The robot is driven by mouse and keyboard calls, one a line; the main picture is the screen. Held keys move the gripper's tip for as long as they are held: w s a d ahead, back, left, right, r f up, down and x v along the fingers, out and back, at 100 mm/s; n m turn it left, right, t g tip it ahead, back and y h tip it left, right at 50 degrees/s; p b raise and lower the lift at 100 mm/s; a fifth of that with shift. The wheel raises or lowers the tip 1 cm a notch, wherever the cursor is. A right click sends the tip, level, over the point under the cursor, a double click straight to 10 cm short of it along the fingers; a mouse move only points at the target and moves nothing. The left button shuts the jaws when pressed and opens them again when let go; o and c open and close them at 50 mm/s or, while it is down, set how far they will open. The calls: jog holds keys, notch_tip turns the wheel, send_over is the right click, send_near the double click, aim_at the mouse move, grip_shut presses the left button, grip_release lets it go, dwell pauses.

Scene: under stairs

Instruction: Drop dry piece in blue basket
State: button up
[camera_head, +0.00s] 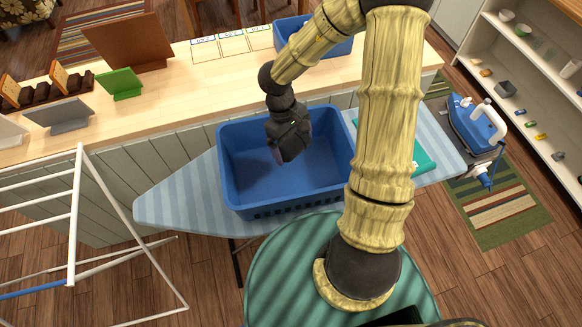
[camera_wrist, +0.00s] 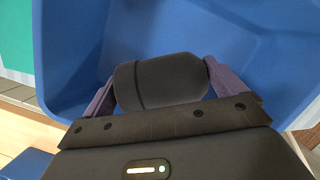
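A large blue basket (camera_head: 238,190) stands on the striped ironing board, and I see no piece lying on its visible floor. My gripper (camera_head: 287,150) hangs over the inside of the basket, pointing down. In the wrist view the purple fingers of my gripper (camera_wrist: 160,82) press on both sides of a dark, rounded piece (camera_wrist: 165,80) with a fold line, like a rolled sock. Blue basket walls (camera_wrist: 65,60) surround it there. In the head view the piece is hard to tell from the dark gripper.
A second blue basket (camera_head: 345,47) stands on the wooden counter (camera_head: 190,75) at the back. The ironing board (camera_head: 175,200) also bears a teal cloth (camera_head: 423,160) and a blue iron (camera_head: 473,125). A white drying rack (camera_head: 75,215) stands at the left, shelves (camera_head: 520,50) at the right.

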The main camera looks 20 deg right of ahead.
jog(key=p+v, duration=0.1)
jog(key=v, duration=1.6)
jog(key=shift+a+r, duration=0.15)
jog(key=shift+r, duration=0.05)
jog(key=shift+w, duration=0.15)
